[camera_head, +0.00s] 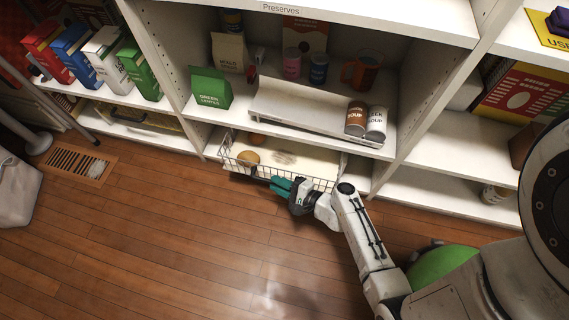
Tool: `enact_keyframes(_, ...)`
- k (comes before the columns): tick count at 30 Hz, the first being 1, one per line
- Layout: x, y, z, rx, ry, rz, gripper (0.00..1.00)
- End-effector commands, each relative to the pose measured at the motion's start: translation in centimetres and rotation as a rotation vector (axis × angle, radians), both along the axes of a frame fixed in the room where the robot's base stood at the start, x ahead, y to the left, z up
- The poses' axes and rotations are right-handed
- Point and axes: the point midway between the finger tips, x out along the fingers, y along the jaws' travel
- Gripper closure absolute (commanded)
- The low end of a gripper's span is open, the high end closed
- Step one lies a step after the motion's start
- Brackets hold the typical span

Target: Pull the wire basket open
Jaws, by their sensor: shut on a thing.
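The wire basket (236,164) sits low in the middle shelf bay, under the shelf with the cans. Its front stands out past the shelf's edge, over the wood floor. A round tan item (248,157) lies inside it at the left, and a smaller brown one (257,138) lies behind. My gripper (268,180), with teal fingers, is at the basket's front and is shut on its front rim. The fingers hide part of the front wires.
Above the basket are a green lentils bag (209,90), a white riser (295,105) and two soup cans (366,119). Boxes stand on the left shelf (100,60). The wood floor (170,240) in front is clear; a floor vent (76,164) lies at left.

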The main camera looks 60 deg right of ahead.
Motion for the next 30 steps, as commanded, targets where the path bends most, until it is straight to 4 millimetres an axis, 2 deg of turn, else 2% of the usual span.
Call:
enact_keyframes(1,-0.6,1.5,-0.1,0.003,0.003,0.001,1.00)
enact_keyframes(6,-2.0,5.3,-0.2,0.003,0.002,0.000,1.00)
enact_keyframes(13,-3.4,9.1,-0.2,0.002,0.003,-0.001,1.00)
enact_keyframes(21,-4.1,11.0,-0.1,-0.001,0.002,-0.002,1.00)
enact_keyframes(30,-4.1,11.2,-0.1,-0.002,0.002,-0.002,1.00)
